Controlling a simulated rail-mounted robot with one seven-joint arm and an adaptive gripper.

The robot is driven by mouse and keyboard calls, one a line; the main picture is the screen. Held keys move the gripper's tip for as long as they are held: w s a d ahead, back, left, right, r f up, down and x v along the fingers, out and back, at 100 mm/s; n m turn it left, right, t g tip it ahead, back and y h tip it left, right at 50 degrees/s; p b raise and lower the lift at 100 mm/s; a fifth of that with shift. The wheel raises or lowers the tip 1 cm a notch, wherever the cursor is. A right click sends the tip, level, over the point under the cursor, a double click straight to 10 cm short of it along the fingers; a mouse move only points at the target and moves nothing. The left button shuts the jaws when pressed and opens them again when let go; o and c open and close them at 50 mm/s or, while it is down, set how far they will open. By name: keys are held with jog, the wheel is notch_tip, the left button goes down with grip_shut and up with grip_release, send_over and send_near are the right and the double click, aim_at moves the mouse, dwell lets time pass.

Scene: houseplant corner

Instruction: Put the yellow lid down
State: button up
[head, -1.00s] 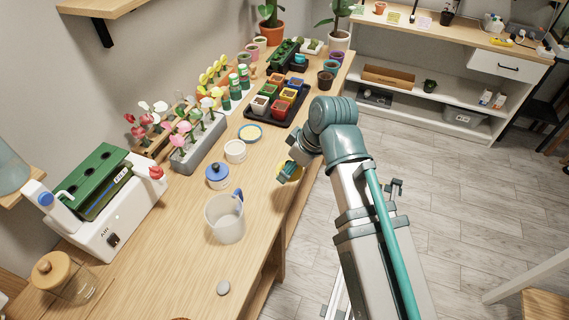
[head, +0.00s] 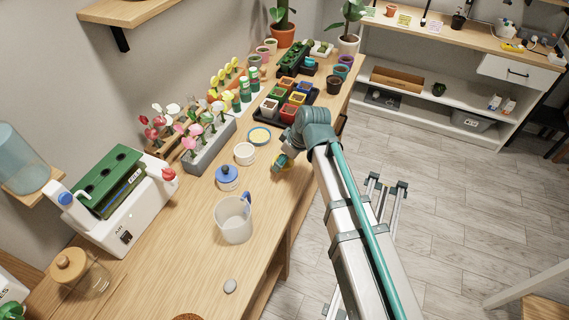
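My gripper (head: 280,163) is over the workbench's right part, to the right of a small white pot and a blue-lidded jar. The yellow lid (head: 275,160) shows only as a small yellow edge at the fingers. It has kept with the gripper across the frames, so the gripper appears shut on it. The fingers hide most of the lid. I cannot tell whether the lid touches the wooden workbench (head: 200,245).
A blue-rimmed yellow disc (head: 259,136), the white pot (head: 244,154) and the blue-lidded jar (head: 228,178) stand left of my gripper. A clear jug (head: 234,222) is nearer. A dark tray of coloured pots (head: 284,109) lies behind. Bare wood surrounds a grey stone (head: 230,286).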

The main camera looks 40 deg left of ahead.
aim_at(287, 163)
notch_tip(287, 163, down, 3)
jog(key=shift+a+r+p, duration=0.1)
jog(key=shift+r+p, duration=0.1)
jog(key=shift+p, duration=0.5)
jog(key=shift+w+f, duration=0.1)
jog(key=shift+f, duration=0.3)
jog(key=shift+f, duration=0.2)
jog(key=o, duration=0.9)
jog(key=shift+r, duration=0.1)
